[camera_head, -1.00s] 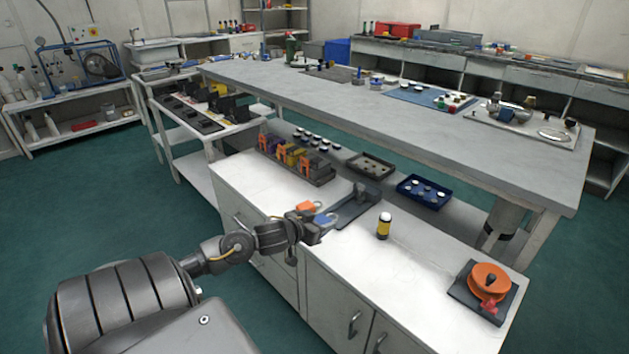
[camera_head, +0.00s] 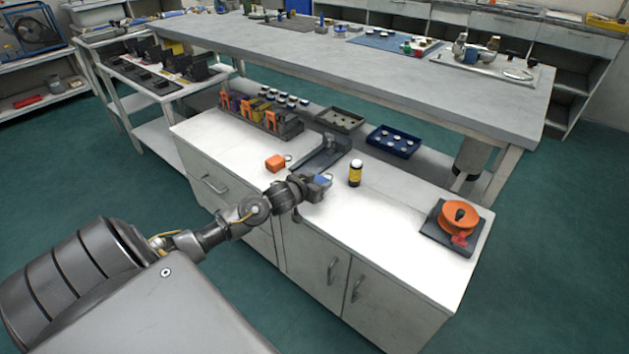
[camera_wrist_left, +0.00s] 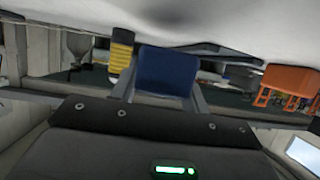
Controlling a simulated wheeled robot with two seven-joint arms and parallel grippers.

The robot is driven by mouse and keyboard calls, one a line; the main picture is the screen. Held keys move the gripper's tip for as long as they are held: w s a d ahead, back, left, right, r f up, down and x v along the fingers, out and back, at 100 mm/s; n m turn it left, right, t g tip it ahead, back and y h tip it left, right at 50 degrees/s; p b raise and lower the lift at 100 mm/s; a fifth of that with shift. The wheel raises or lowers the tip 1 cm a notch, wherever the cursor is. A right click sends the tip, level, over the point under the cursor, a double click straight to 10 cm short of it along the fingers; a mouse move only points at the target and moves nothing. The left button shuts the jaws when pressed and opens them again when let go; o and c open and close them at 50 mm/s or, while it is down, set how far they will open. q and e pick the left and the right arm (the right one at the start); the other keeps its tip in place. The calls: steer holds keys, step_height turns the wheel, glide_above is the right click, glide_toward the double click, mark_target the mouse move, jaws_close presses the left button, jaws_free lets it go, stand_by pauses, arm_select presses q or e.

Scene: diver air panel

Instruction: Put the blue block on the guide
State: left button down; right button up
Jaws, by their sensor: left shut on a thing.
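The blue block (camera_head: 322,181) is between the fingers of my left gripper (camera_head: 318,184), which is shut on it. In the left wrist view the blue block (camera_wrist_left: 168,72) fills the space between the fingers. The gripper is over the front part of the white counter. The guide, seemingly the dark grey channel with an upright end piece (camera_head: 316,156), lies on the counter behind the gripper. The block is apart from it. An orange block (camera_head: 275,163) with a ring stands left of the guide. My right gripper is not in view.
A yellow and black bottle (camera_head: 355,173) stands right of the gripper. An orange reel (camera_head: 459,218) sits on a dark base at the counter's right end. A rack with orange and yellow items (camera_head: 262,117), a grey tray (camera_head: 340,119) and a blue tray (camera_head: 393,141) are behind.

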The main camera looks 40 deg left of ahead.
arm_select(q)
steer(key=shift+f, duration=0.6)
steer(key=shift+a+f+p, duration=0.1)
steer(key=shift+f+p, duration=0.2)
steer(key=shift+p, duration=0.05)
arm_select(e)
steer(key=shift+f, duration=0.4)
arm_select(q)
steer(key=shift+f, duration=0.2)
steer(key=c, duration=0.7)
jaws_free()
steer(key=shift+s+f, duration=0.1)
steer(key=shift+s, duration=0.05)
steer(key=shift+f, duration=0.1)
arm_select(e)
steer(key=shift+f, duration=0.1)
